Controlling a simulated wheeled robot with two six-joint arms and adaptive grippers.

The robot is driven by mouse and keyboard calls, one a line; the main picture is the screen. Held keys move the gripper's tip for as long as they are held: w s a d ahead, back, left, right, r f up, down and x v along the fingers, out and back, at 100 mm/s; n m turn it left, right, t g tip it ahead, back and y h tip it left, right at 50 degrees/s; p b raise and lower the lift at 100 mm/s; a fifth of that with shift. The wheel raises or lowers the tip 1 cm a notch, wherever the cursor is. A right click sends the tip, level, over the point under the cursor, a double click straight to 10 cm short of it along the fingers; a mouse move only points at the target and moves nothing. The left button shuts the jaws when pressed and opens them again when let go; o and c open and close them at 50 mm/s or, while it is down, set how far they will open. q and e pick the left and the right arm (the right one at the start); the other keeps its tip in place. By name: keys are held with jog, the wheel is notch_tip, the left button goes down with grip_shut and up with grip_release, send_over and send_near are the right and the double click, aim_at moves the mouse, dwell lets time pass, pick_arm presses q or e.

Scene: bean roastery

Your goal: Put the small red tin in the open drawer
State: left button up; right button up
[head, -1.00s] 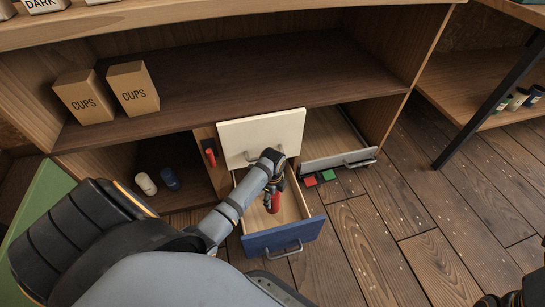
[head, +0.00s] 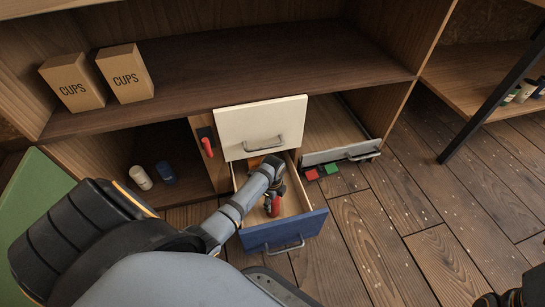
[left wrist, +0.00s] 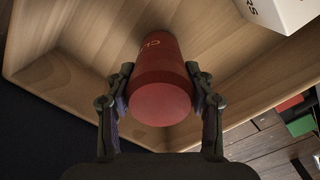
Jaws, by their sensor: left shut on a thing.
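The small red tin (head: 275,207) is held in my left gripper (head: 273,199), inside the outline of the open blue-fronted drawer (head: 287,235). In the left wrist view the tin (left wrist: 160,85) sits between the two fingers of the gripper (left wrist: 160,100), its round end towards the camera. The pale wooden drawer walls (left wrist: 60,35) surround it there. I cannot tell whether the tin touches the drawer floor. A dark part at the head view's bottom right corner seems to be my right gripper (head: 500,299); its fingers are not clear.
A cream drawer front (head: 262,128) is above the blue drawer. A grey-fronted drawer (head: 340,153) is to its right, with red (head: 312,175) and green (head: 332,169) blocks below. Two cups boxes (head: 126,73) stand on the shelf. A lettered white box (left wrist: 282,12) shows in the wrist view.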

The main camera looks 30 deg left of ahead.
pick_arm(q)
jog(key=o, duration=1.4)
jog(key=shift+f, duration=0.1)
jog(key=shift+c, duration=0.2)
